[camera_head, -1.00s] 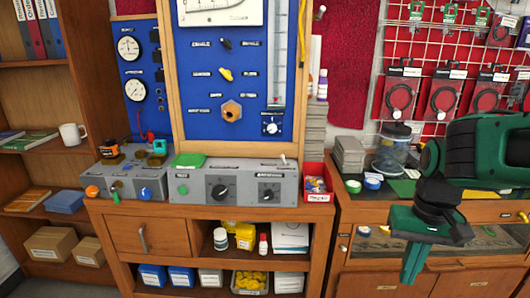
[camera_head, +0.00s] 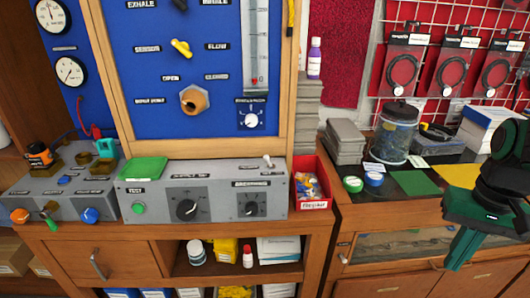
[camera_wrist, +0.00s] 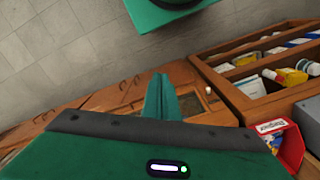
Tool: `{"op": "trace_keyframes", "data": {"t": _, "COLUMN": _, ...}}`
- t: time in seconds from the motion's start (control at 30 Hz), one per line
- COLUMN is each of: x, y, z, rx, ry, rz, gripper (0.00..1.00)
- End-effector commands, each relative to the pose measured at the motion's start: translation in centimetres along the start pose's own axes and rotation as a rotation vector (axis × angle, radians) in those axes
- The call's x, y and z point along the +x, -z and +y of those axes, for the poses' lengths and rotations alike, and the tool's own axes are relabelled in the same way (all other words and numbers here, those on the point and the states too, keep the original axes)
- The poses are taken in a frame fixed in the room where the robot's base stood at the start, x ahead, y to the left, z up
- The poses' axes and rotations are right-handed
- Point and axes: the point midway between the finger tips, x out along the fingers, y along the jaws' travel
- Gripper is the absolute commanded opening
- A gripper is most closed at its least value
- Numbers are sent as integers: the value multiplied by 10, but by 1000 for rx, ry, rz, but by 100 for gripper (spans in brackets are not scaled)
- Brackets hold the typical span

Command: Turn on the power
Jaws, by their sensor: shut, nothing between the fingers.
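A grey control box (camera_head: 205,195) stands on the wooden bench. A small pale toggle switch (camera_head: 268,161) stands up on its top right edge; I cannot tell its on or off position. The box's front has a green button (camera_head: 138,208) and two black knobs, a left one (camera_head: 187,208) and a right one (camera_head: 251,208). My green gripper (camera_head: 456,262) is well to the right of the box, in front of the right-hand bench. It touches nothing. In the wrist view its fingers (camera_wrist: 160,92) are together and empty.
A red parts bin (camera_head: 312,200) sits just right of the box. A smaller grey box (camera_head: 62,198) with coloured knobs is on the left. The blue gauge panel (camera_head: 150,130) rises behind. A jar (camera_head: 394,135) and tape rolls (camera_head: 353,184) stand on the right bench.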

Motion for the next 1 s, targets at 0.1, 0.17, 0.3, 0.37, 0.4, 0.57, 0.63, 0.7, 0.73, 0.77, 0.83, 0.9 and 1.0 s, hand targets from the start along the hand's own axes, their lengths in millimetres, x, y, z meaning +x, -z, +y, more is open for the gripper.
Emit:
{"op": "trace_keyframes", "data": {"t": 0.1, "x": 0, "y": 0, "z": 0, "rx": 0, "ry": 0, "rz": 0, "gripper": 0}}
{"op": "trace_keyframes", "data": {"t": 0.17, "x": 0, "y": 0, "z": 0, "rx": 0, "ry": 0, "rz": 0, "gripper": 0}}
{"op": "trace_keyframes", "data": {"t": 0.3, "x": -10, "y": -1, "z": 2, "rx": -26, "ry": -12, "rz": 25, "gripper": 0}}
{"op": "trace_keyframes", "data": {"t": 0.37, "x": -14, "y": 11, "z": -3, "rx": -55, "ry": -33, "rz": 38, "gripper": 0}}
{"op": "trace_keyframes", "data": {"t": 0.4, "x": -19, "y": 21, "z": -8, "rx": -81, "ry": -50, "rz": 50, "gripper": 0}}
{"op": "trace_keyframes", "data": {"t": 0.57, "x": -42, "y": 63, "z": -51, "rx": -211, "ry": -133, "rz": 131, "gripper": 0}}
{"op": "trace_keyframes", "data": {"t": 0.63, "x": -54, "y": 78, "z": -78, "rx": -273, "ry": -165, "rz": 174, "gripper": 0}}
{"op": "trace_keyframes", "data": {"t": 0.7, "x": -65, "y": 90, "z": -109, "rx": -335, "ry": -191, "rz": 220, "gripper": 0}}
{"op": "trace_keyframes", "data": {"t": 0.73, "x": -70, "y": 94, "z": -122, "rx": -360, "ry": -202, "rz": 239, "gripper": 0}}
{"op": "trace_keyframes", "data": {"t": 0.77, "x": -74, "y": 97, "z": -137, "rx": -386, "ry": -211, "rz": 259, "gripper": 0}}
{"op": "trace_keyframes", "data": {"t": 0.83, "x": -85, "y": 101, "z": -172, "rx": -448, "ry": -228, "rz": 307, "gripper": 0}}
{"op": "trace_keyframes", "data": {"t": 0.9, "x": -96, "y": 100, "z": -209, "rx": -510, "ry": -241, "rz": 354, "gripper": 0}}
{"op": "trace_keyframes", "data": {"t": 1.0, "x": -110, "y": 89, "z": -264, "rx": -597, "ry": -249, "rz": 424, "gripper": 0}}
